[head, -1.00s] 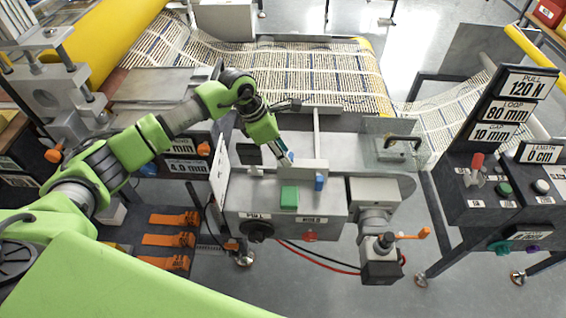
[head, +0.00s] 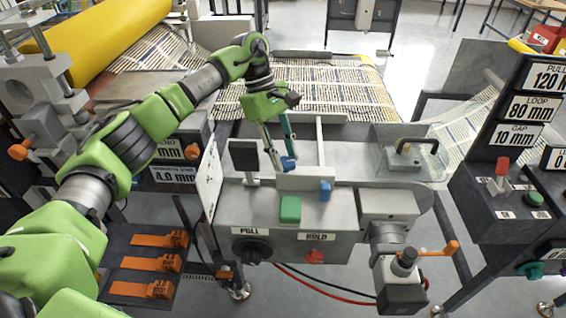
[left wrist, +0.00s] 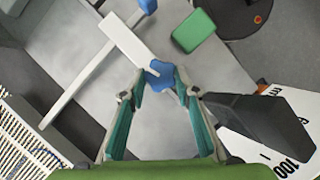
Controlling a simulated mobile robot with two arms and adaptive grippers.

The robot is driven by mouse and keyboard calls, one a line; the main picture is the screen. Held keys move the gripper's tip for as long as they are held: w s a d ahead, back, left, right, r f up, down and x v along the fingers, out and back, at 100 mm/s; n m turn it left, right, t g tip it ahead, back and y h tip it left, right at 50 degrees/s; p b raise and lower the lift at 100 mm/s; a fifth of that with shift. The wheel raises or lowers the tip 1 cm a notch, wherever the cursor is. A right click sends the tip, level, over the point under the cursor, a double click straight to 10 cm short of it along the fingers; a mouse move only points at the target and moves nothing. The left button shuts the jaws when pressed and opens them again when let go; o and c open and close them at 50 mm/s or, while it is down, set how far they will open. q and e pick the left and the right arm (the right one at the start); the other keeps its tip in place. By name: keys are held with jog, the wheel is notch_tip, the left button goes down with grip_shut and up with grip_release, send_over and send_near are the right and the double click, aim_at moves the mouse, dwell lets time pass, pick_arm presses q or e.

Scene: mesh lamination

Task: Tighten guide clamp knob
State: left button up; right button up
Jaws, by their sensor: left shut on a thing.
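The fingers partly cover the knob in the head view. A second blue knob (head: 325,191) sits at the front right of the guide and shows at the top of the left wrist view (left wrist: 148,5). My right gripper is in neither view.
A green block (head: 290,209) sits on the machine top in front of the guide. A dark upright plate (head: 244,154) stands close to the left of my gripper. A clear cover with a black handle (head: 404,150) lies to the right. Patterned mesh (head: 325,88) runs behind.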

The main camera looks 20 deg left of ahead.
pick_arm(q)
jog(key=shift+w+d+m+g+y+b, duration=0.1)
jog(key=shift+m+g+y+b, duration=0.3)
jog(key=shift+m, duration=0.9)
jog(key=o, duration=1.1)
jog(key=v, duration=1.2)
jog(key=shift+w, duration=0.1)
